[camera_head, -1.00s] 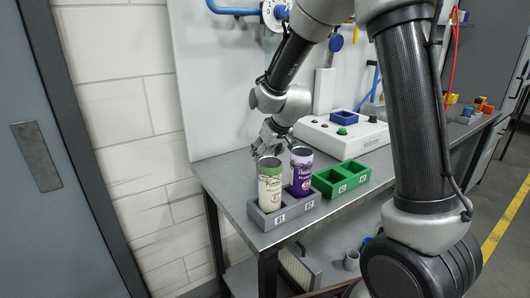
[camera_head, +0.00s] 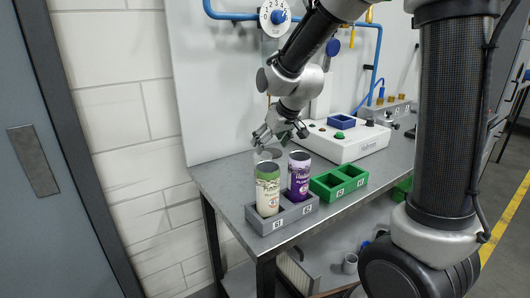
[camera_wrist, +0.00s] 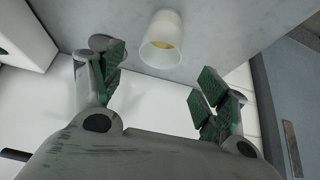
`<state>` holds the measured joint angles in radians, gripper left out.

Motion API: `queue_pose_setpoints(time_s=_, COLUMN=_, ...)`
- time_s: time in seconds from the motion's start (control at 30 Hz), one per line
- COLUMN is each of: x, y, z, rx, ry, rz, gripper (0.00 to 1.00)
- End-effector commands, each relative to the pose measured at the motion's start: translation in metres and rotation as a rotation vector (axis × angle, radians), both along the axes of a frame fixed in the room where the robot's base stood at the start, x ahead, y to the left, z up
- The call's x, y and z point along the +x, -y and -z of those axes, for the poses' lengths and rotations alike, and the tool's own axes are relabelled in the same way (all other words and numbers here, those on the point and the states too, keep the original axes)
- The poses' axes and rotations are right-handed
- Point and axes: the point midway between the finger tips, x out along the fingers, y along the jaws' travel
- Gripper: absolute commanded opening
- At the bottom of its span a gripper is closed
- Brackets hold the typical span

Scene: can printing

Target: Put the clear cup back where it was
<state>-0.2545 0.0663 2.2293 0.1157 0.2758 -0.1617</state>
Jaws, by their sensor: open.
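The clear cup (camera_wrist: 161,40) shows in the wrist view as a frosted, see-through cup with a yellowish patch inside. It stands on the grey tabletop, beyond the fingers and apart from them. In the head view only part of the cup (camera_head: 268,154) shows, behind the two cans. My gripper (camera_wrist: 158,78) is open and empty, its green-padded fingers spread wide on either side of the view. In the head view my gripper (camera_head: 279,134) is above the table's back left, close to the cup.
A green-topped can (camera_head: 268,190) and a purple can (camera_head: 299,176) stand in the grey two-slot holder (camera_head: 283,216). An empty green holder (camera_head: 339,182) is to their right. A white control box (camera_head: 347,148) stands behind. The wall panel (camera_head: 215,110) closes off the back.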

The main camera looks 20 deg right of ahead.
Motion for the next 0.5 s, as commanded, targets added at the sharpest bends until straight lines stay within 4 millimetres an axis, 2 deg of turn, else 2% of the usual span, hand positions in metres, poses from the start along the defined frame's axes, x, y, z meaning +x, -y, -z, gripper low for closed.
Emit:
queue_pose_setpoints(time_s=0.03, x=-0.005, y=0.002, z=-0.01, rx=0.002, ry=0.004, rz=0.001, gripper=0.74)
queue_pose_setpoints(time_s=0.2, x=-0.016, y=0.005, z=-0.028, rx=0.001, ry=0.002, rz=0.0, gripper=0.74)
queue_pose_setpoints(time_s=0.43, x=-0.023, y=0.009, z=-0.035, rx=-0.001, ry=-0.002, rz=0.004, gripper=0.74)
queue_pose_setpoints(time_s=0.5, x=-0.035, y=0.018, z=-0.041, rx=0.0, ry=-0.008, rz=0.016, gripper=0.74)
